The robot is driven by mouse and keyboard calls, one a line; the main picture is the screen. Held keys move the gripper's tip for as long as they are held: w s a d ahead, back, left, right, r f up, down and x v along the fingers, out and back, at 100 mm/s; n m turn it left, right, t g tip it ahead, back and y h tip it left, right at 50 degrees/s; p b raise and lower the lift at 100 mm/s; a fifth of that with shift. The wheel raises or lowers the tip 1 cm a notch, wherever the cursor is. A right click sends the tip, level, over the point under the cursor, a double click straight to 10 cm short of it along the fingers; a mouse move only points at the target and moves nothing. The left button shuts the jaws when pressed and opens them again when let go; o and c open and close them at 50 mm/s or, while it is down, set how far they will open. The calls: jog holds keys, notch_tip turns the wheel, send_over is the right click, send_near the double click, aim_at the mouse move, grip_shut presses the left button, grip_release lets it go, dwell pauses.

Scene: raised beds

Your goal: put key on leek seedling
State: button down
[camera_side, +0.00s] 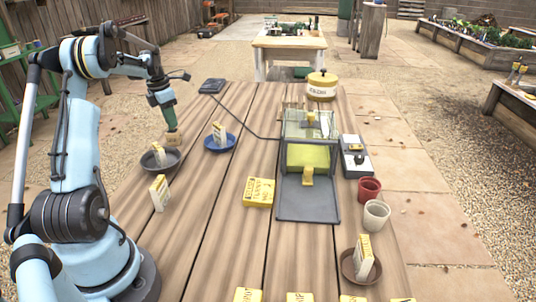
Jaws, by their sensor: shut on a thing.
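My gripper (171,129) points down above the wooden table, behind and slightly right of the grey saucer. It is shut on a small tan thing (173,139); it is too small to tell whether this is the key. Seed packets with printed labels stand upright: one at the grey saucer (151,165), one on the blue saucer (219,148), one on the brown saucer (351,277). Another packet (159,193) stands on the bare wood. Their print is too small to read, so I cannot tell which is the leek seedling.
A clear case (309,128) with a grey tray (308,205) stands right of centre. Near it are a yellow packet (259,192), a grey device (356,157), red pot (369,189), cream pot (376,214) and yellow-lidded tin (321,87). Bare wood lies between the blue saucer and yellow packet.

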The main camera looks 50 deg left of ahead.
jog(key=shift+f, duration=0.1)
jog(key=c, duration=1)
grip_release()
jog(key=shift+c, duration=0.2)
